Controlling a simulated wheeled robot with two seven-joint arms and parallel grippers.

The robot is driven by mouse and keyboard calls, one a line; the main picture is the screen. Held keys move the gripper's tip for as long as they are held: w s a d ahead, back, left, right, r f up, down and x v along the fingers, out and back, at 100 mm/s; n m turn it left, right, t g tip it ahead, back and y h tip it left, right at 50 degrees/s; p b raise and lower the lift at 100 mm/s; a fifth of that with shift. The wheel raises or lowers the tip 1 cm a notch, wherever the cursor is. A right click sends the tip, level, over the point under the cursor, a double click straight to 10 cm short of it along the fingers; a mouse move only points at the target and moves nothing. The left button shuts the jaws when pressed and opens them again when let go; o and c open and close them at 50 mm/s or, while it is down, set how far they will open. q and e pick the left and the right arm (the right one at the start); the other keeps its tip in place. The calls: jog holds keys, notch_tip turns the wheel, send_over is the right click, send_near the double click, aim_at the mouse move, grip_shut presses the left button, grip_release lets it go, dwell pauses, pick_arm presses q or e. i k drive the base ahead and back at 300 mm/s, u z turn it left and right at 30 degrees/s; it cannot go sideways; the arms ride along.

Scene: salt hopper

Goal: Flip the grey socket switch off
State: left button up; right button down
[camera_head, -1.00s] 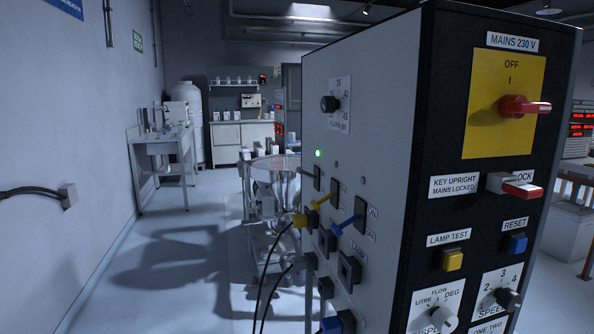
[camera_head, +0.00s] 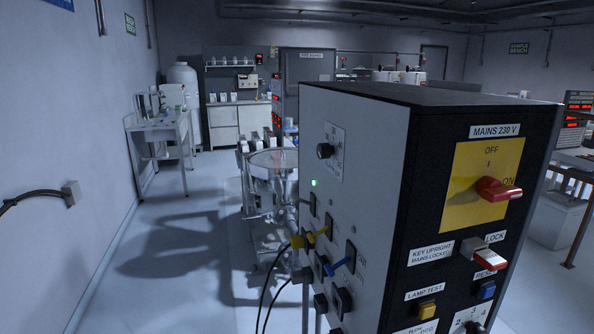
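A tall control cabinet (camera_head: 375,150) stands at centre right, with a pale side face and a black front. On the pale face, a row of dark switch plates sits below a lit green lamp (camera_head: 314,183). One plate bears a yellow lever (camera_head: 318,235) and another a blue lever (camera_head: 341,265). The leftmost plate (camera_head: 313,205) shows no lever colour that I can make out. A yellow plug (camera_head: 298,241) and a grey plug (camera_head: 303,274) with black cables sit lower down. I cannot tell for sure which switch is the grey one. Neither gripper is in view.
The black front has a red MAINS handle (camera_head: 497,189), a red-tipped key (camera_head: 489,260), and yellow (camera_head: 426,310) and blue (camera_head: 486,290) buttons. A metal hopper (camera_head: 272,170) stands behind the cabinet. The floor (camera_head: 180,270) at left is clear up to the wall.

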aim_at(296, 198)
jog(key=u, duration=0.5)
jog(key=k, duration=0.6)
jog(key=u, duration=1)
jog(key=i, duration=0.95)
jog(key=z, duration=0.65)
jog(key=i, duration=0.6)
jog(key=z, duration=0.5)
